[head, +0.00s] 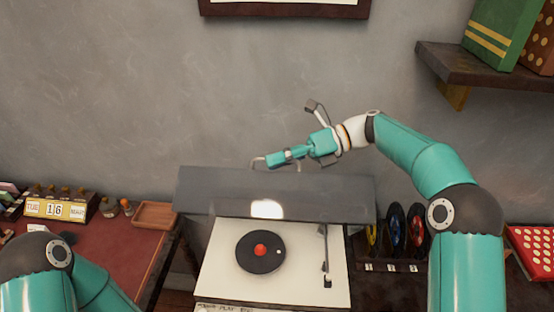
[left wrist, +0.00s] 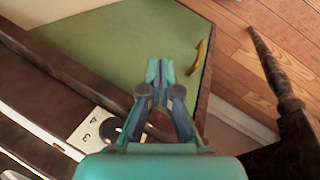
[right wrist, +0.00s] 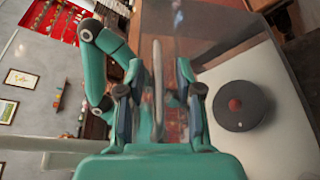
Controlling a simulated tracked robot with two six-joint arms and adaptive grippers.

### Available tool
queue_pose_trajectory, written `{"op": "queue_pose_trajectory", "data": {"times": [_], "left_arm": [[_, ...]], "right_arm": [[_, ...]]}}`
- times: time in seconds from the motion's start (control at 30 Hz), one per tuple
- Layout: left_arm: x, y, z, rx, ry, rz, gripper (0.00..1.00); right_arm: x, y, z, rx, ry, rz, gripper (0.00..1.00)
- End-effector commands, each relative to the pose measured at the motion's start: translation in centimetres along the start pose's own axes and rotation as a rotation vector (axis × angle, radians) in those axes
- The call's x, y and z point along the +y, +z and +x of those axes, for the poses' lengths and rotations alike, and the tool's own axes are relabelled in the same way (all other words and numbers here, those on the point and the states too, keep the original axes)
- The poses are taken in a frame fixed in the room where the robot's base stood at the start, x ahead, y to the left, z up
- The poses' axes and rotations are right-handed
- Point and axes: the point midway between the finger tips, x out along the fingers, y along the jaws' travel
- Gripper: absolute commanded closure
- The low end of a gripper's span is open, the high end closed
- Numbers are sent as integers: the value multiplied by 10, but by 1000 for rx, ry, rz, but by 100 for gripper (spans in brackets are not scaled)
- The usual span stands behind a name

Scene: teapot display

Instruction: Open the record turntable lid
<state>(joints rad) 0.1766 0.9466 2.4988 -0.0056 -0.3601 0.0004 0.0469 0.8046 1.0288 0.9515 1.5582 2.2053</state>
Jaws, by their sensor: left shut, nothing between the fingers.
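The record turntable (head: 220,275) has a cream deck with a black record (head: 248,262) and a red centre. Its dark see-through lid (head: 330,195) stands raised and tilted behind the deck, and the record shows below it. My right gripper (head: 268,160) is at the lid's upper edge, by a thin handle. In the right wrist view its fingers (right wrist: 158,95) are spread, with a pale bar (right wrist: 158,70) between them and gaps on both sides. My left gripper (left wrist: 160,72) is shut and empty over a green surface, away from the turntable; the head view shows only its arm.
Records in a rack (head: 395,235) stand right of the turntable. A red desk (head: 110,245) with a calendar (head: 58,209) and a wooden tray (head: 155,214) is at left. A wall shelf (head: 490,68) juts out at upper right.

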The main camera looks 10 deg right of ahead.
Motion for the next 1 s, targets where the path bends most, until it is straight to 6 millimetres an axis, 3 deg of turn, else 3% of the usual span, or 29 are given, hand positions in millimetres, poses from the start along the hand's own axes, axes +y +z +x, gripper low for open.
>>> {"op": "queue_pose_trajectory", "data": {"times": [0.1,0.3,0.73,1.0], "left_arm": [[0,0,0,0,0,0,100],[0,0,0,0,0,0,100],[1,0,-3,0,0,0,100],[16,0,-44,0,0,0,100]], "right_arm": [[0,0,0,1,0,0,68],[0,0,0,1,0,0,100],[-1,2,0,2,-1,1,100],[-3,23,-9,2,-2,3,100]]}}
